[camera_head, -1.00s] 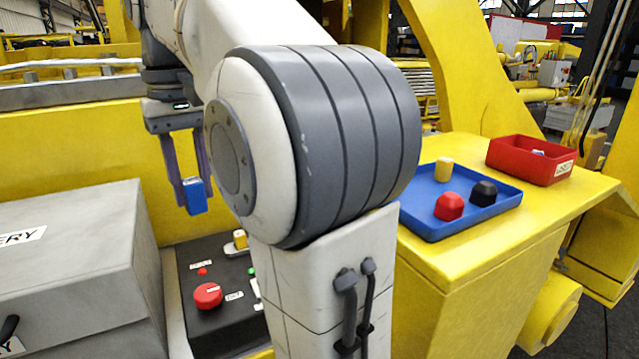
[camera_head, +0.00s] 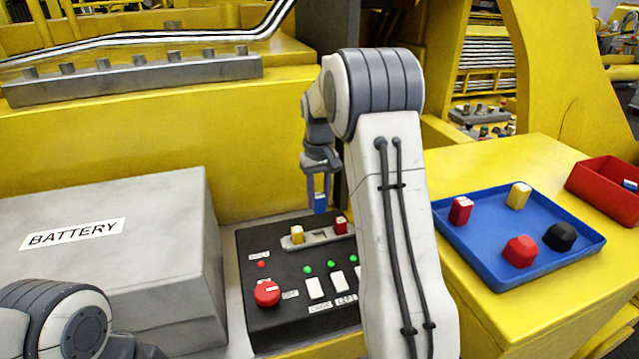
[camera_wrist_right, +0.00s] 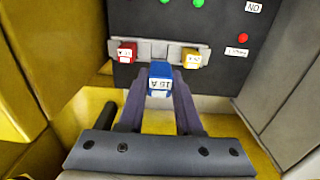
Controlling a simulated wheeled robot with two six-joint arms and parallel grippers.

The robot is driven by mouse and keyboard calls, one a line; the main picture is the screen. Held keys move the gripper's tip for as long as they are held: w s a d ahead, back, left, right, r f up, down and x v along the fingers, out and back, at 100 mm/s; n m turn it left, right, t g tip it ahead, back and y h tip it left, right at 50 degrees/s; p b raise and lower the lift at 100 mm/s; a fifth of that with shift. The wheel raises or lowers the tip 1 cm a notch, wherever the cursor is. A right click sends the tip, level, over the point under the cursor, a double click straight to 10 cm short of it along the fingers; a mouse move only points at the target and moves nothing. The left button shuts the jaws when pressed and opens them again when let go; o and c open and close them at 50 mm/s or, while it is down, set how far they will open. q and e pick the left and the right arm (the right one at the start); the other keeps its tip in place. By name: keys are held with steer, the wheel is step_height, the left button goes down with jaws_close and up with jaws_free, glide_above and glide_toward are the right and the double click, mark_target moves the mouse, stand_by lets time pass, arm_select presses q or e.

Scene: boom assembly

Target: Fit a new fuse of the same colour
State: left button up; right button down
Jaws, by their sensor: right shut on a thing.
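My right gripper (camera_head: 319,193) is shut on a blue fuse (camera_head: 320,204) and holds it upright above the black fuse panel (camera_head: 252,240). In the right wrist view the blue fuse (camera_wrist_right: 160,72) reads 15 A and sits between the fingertips (camera_wrist_right: 160,88). The grey fuse holder (camera_head: 318,237) carries a yellow fuse (camera_head: 297,234) at its left and a red fuse (camera_head: 341,225) at its right. The gap between them looks empty, partly behind the held fuse in the wrist view. My left gripper is out of view.
The panel has a red knob (camera_head: 267,293), green lights and white switches. A grey battery box (camera_head: 150,265) stands to its left. On the right, a blue tray (camera_head: 482,260) holds a red fuse, a yellow fuse and red and black caps. A red bin (camera_head: 600,200) stands beyond it.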

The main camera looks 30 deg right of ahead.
steer(key=shift+w+d+f, duration=0.1)
steer(key=shift+f, duration=0.35)
step_height(320, 180, down, 6)
steer(key=b, duration=0.5)
steer(key=shift+r, duration=0.1)
steer(key=shift+b, duration=0.3)
steer(key=shift+f, duration=0.5)
steer(key=shift+f, duration=0.2)
stand_by(0.3)
stand_by(0.7)
steer(key=shift+f+b, duration=0.3)
steer(key=shift+f, duration=0.55)
stand_by(0.6)
